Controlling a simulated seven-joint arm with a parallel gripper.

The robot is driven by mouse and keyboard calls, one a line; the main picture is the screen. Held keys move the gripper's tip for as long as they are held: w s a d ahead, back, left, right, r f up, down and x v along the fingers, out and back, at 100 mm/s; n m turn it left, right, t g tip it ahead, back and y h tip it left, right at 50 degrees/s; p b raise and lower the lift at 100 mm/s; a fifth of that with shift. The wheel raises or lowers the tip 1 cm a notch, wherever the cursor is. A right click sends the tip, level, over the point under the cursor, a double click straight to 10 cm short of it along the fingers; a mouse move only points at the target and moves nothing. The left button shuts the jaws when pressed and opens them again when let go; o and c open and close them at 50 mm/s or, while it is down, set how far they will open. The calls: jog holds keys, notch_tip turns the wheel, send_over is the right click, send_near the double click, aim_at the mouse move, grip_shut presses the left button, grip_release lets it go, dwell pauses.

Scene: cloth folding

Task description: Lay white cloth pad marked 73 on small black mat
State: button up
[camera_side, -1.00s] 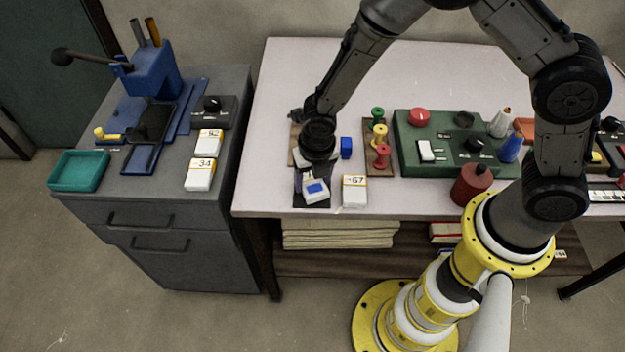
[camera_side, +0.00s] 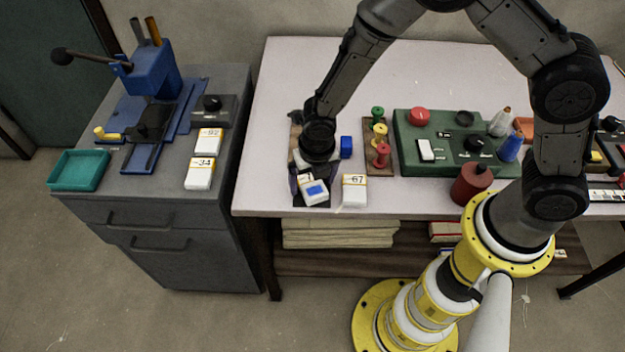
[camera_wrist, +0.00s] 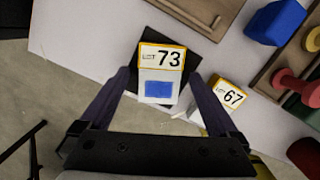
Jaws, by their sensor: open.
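The white cloth pad marked 73 (camera_wrist: 160,72), with a yellow-edged label and a blue patch, lies on the small black mat (camera_wrist: 196,64) in the wrist view. Dark mat shows around the pad, which looks flat. In the side view the pad (camera_side: 314,191) is at the table's front left edge, its label partly hidden by my wrist. My gripper (camera_wrist: 160,98) is open, with one purple finger on each side of the pad and gaps between. I cannot tell its exact height above the mat.
A pad marked 67 (camera_side: 354,190) lies close on the right. A blue block (camera_side: 346,147) and a wooden board with coloured spools (camera_side: 380,158) stand behind it. Pads marked 92 (camera_side: 208,141) and 34 (camera_side: 200,173) lie on the grey cabinet.

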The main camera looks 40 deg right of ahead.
aim_at(315, 192)
jog(key=s+d+r+m, duration=0.1)
jog(key=d+r+m, duration=0.1)
jog(key=r, duration=0.4)
jog(key=s+d+r+m+t, duration=0.1)
jog(key=r+m, duration=0.2)
jog(key=r, duration=0.4)
jog(key=s+d+r+m, duration=0.2)
jog(key=r, duration=0.4)
jog(key=s+d+r+m+t, duration=0.1)
jog(key=s+d+r+m, duration=0.4)
jog(key=s+m, duration=0.3)
jog(key=s+d+r+m+t, duration=0.2)
jog(key=s+d+r+m, duration=0.3)
jog(key=m, duration=1.1)
jog(key=s, duration=0.3)
jog(key=shift+s+m+y, duration=0.2)
jog(key=shift+m+y, duration=0.1)
jog(key=shift+y, duration=0.1)
